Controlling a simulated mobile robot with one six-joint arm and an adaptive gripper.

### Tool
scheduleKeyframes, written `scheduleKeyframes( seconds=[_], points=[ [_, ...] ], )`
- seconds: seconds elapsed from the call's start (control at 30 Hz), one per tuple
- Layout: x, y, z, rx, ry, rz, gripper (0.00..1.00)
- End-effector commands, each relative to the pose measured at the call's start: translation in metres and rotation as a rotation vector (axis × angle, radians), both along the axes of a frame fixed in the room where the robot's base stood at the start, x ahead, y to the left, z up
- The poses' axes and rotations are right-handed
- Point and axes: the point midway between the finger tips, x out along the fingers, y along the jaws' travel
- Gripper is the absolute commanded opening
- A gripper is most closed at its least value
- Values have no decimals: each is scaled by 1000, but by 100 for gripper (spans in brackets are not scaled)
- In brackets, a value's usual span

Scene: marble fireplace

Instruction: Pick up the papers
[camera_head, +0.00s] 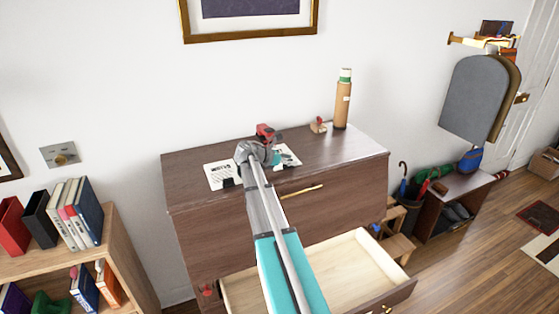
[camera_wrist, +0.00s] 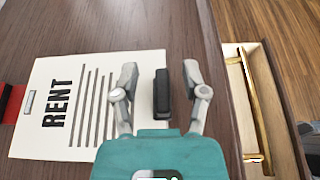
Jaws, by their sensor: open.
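A white paper (camera_wrist: 60,115) printed "RENT" with several lines lies flat on the dark wooden cabinet top in the wrist view, a small metal clip at its far edge. A black block (camera_wrist: 161,92) sits at the paper's near edge. My gripper (camera_wrist: 160,78) is open, with one finger on each side of the block; I cannot tell whether they touch it. In the head view, white paper shows left (camera_head: 218,177) and right (camera_head: 290,154) of my arm; whether these are one sheet or two is hidden, as are my fingers.
The cabinet top (camera_head: 345,148) is clear at the right; a tall tube (camera_head: 342,100) and a small wooden item (camera_head: 318,125) stand at its back. A red object (camera_head: 266,132) is behind my wrist. An open drawer (camera_head: 325,275) juts out in front. A bookshelf (camera_head: 125,245) stands left.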

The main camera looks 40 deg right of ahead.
Motion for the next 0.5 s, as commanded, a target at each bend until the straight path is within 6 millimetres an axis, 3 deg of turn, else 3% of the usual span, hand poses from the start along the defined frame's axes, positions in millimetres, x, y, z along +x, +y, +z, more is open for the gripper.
scheduleKeyframes(
  seconds=[0.37, 0.5],
  points=[
    [0, 0, 0, 0, -1, -1, 57],
    [0, 0, 0, 0, -1, -1, 31]
  ],
)
